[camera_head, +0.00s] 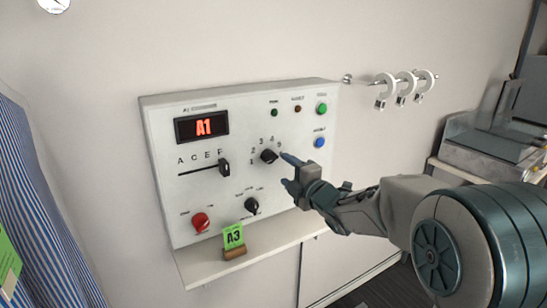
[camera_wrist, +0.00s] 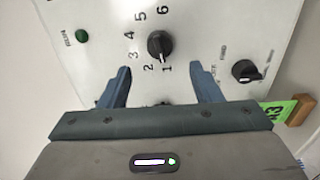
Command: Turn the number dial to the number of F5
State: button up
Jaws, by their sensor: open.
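The number dial (camera_head: 268,156) is a black knob on the white control panel (camera_head: 160,140), with numbers printed around it. In the wrist view the dial (camera_wrist: 160,46) has a pale mark that points toward 1. My gripper (camera_head: 290,172) is open and empty in front of the panel, just right of the dial. In the wrist view the dial shows just beyond the gap between the fingertips (camera_wrist: 158,74), apart from both.
A red knob (camera_head: 200,222) and a black selector (camera_head: 251,205) sit low on the panel. Green (camera_head: 322,108) and blue (camera_head: 319,142) buttons are at its right. A green A3 card (camera_head: 233,237) stands on the shelf (camera_head: 200,268) below. White rings (camera_head: 405,83) hang at the right.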

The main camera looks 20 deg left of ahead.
aim_at(273, 160)
jog(key=p+x, duration=0.2)
jog(key=x, duration=0.6)
jog(key=c, duration=1)
